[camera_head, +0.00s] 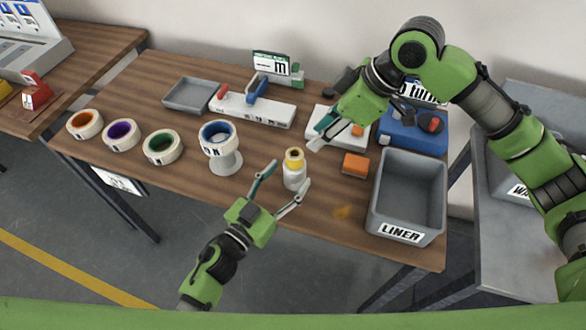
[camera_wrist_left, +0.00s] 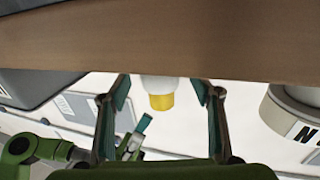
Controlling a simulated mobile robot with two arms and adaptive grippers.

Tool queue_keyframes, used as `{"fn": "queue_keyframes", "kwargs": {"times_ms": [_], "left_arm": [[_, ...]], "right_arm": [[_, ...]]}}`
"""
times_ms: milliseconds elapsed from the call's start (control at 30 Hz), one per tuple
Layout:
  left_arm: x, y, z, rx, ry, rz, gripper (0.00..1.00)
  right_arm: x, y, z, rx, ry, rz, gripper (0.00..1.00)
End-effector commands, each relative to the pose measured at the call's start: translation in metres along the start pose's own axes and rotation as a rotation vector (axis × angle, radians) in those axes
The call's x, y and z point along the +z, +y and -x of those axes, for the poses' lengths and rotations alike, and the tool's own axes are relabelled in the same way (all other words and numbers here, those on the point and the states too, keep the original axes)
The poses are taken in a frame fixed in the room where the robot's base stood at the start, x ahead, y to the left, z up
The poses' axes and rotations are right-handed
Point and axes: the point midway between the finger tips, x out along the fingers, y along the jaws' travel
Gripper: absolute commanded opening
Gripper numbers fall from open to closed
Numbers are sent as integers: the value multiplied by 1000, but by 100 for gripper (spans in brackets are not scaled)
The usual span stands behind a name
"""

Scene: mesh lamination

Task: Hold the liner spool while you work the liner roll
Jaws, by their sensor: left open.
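A small white cylinder with a yellow upper part (camera_head: 294,171) stands upright near the table's front edge; I cannot tell whether it is the liner spool. My left gripper (camera_head: 289,178) is open, its fingers spread on either side of it. The cylinder (camera_wrist_left: 160,92) also shows between the open fingers in the left wrist view, with gaps on both sides. A white roll with a blue core (camera_head: 218,138) sits on a white pedestal to the left. My right gripper (camera_head: 319,133) is open and empty above the table, behind and right of the cylinder.
A grey bin labelled LINER (camera_head: 408,195) stands at the table's right front. An orange block (camera_head: 355,165) lies beside it. Orange, purple and green-cored rolls (camera_head: 162,147) line the left side. A grey tray (camera_head: 191,95) and a white device (camera_head: 252,109) stand behind.

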Motion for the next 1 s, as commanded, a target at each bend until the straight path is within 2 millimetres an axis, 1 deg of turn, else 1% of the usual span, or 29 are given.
{"fn": "queue_keyframes", "kwargs": {"times_ms": [33,200,333,600,667,700,767,800,833,867,900,1000], "left_arm": [[-1,0,-9,1,3,-1,58],[0,1,-26,1,1,0,58],[0,0,-32,1,0,-1,58],[0,0,-33,1,0,0,58],[0,0,-33,1,0,0,43],[0,0,-33,1,0,0,32],[0,0,-33,1,0,0,17],[0,0,-33,1,0,0,11],[0,0,-33,1,0,0,11],[0,0,-32,1,0,0,35],[0,0,-32,1,0,0,25],[0,0,-32,1,0,0,0]], "right_arm": [[0,0,0,0,0,0,28],[0,0,0,0,0,0,28],[0,0,0,0,0,0,28],[0,0,0,0,0,0,28],[0,0,0,0,0,0,28],[0,0,0,0,0,0,28],[0,0,0,0,0,0,28],[0,0,0,0,0,0,28],[0,0,0,0,0,0,28],[0,0,0,0,0,0,28],[0,0,0,0,0,0,28],[0,0,0,0,0,0,28]]}}
